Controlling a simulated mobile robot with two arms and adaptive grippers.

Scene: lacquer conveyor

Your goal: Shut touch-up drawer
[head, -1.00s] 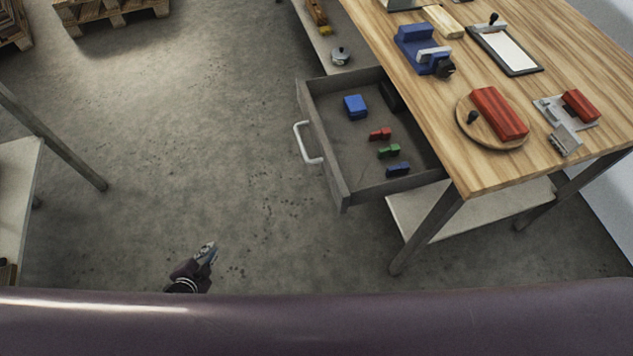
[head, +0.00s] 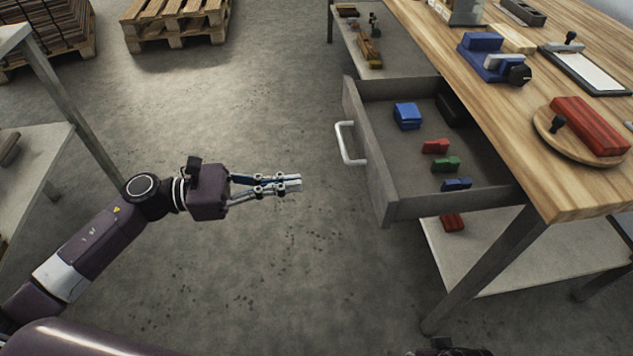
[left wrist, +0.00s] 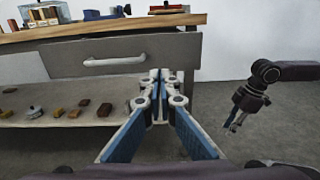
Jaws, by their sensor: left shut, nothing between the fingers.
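The touch-up drawer (head: 385,190) is a grey drawer pulled out from under the wooden-topped bench, with a white bar handle (head: 350,143) on its front. It holds a blue block (head: 407,116), a dark item and small red, green and blue pieces. My left gripper (head: 293,183) is shut and empty, left of the drawer front and apart from it. In the left wrist view its fingertips (left wrist: 160,76) point toward the drawer front, with the handle (left wrist: 115,61) left of them. My right gripper (left wrist: 236,122) hangs at the right there, too small to judge.
The bench top (head: 540,180) carries a round board with a red block, a clipboard and a blue device. A lower shelf (head: 500,250) sits beneath. Pallets (head: 177,20) stand at the back left, and a grey table (head: 35,160) at the left. Floor between is clear.

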